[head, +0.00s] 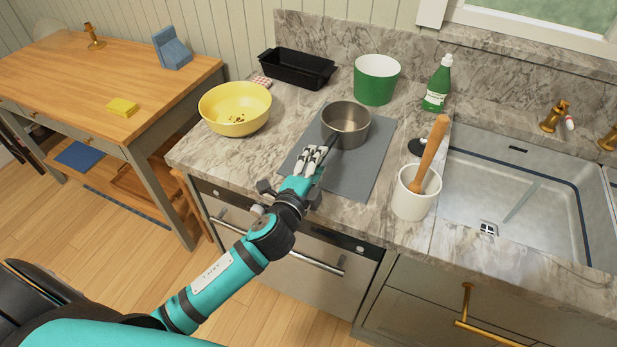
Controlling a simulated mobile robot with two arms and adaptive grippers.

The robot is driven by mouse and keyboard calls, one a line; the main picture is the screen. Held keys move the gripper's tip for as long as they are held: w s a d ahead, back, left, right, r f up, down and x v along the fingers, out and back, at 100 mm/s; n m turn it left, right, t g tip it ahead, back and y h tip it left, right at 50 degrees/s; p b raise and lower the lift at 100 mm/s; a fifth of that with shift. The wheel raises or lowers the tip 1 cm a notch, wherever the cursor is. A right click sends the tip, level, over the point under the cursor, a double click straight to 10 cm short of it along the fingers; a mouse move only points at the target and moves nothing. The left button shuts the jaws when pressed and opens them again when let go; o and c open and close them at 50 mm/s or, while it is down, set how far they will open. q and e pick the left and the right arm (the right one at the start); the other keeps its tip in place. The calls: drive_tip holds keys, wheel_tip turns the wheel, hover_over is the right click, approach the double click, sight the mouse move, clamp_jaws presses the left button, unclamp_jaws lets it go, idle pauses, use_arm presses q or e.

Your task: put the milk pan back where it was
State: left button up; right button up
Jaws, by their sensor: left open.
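The milk pan (346,124) is a small grey metal pan. It stands upright on a grey mat (362,172) on the marble counter, near the mat's far end. Its handle points toward my left gripper (322,154) and is mostly hidden by the fingers. My left gripper is open at the handle, just in front of the pan. I cannot tell whether the fingers touch the handle. My right gripper is not in view.
A yellow bowl (235,107) is left of the mat. A black loaf tin (297,68), a green pot (376,79) and a green bottle (438,84) stand behind. A white mortar with pestle (414,194) is right, beside the sink (520,205). The mat's front part is clear.

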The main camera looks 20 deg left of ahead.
use_arm(q)
drive_tip(key=s, duration=0.5)
drive_tip(key=shift+s+a+r+b, duration=0.1)
drive_tip(key=shift+s+r+b, duration=0.2)
drive_tip(key=shift+s+b, duration=0.1)
